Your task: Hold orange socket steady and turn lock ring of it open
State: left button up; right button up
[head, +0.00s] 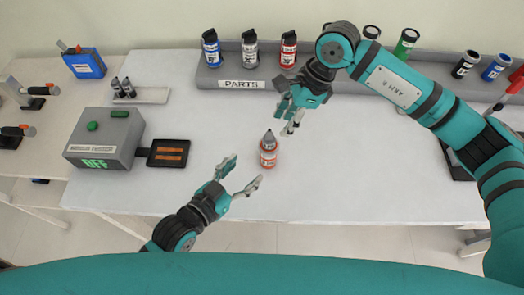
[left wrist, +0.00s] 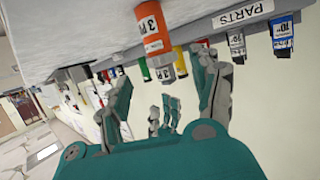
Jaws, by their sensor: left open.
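The orange socket (head: 268,157) stands upright near the middle of the white table, with a grey ring and dark tip on top. In the left wrist view the orange socket (left wrist: 152,30) appears upside down, with white labels and its grey lock ring (left wrist: 160,71) showing. My left gripper (head: 247,169) is open and empty, just left of and nearer than the socket, its fingers pointing towards it and apart from it. My right gripper (head: 287,118) is beyond and right of the socket, above the table, fingers parted and empty. It also shows in the left wrist view (left wrist: 164,106).
A grey PARTS rack (head: 330,80) with several coloured canisters runs along the back. A grey box reading OFF (head: 104,138) and a black pad with orange strips (head: 168,153) are at the left. The table around the socket is clear.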

aim_at(276, 142)
pick_arm(q)
jog(key=x, duration=1.5)
jog(key=shift+w+d+f, duration=0.15)
jog(key=shift+w+d, duration=0.05)
jog(key=shift+c, duration=0.3)
grip_shut()
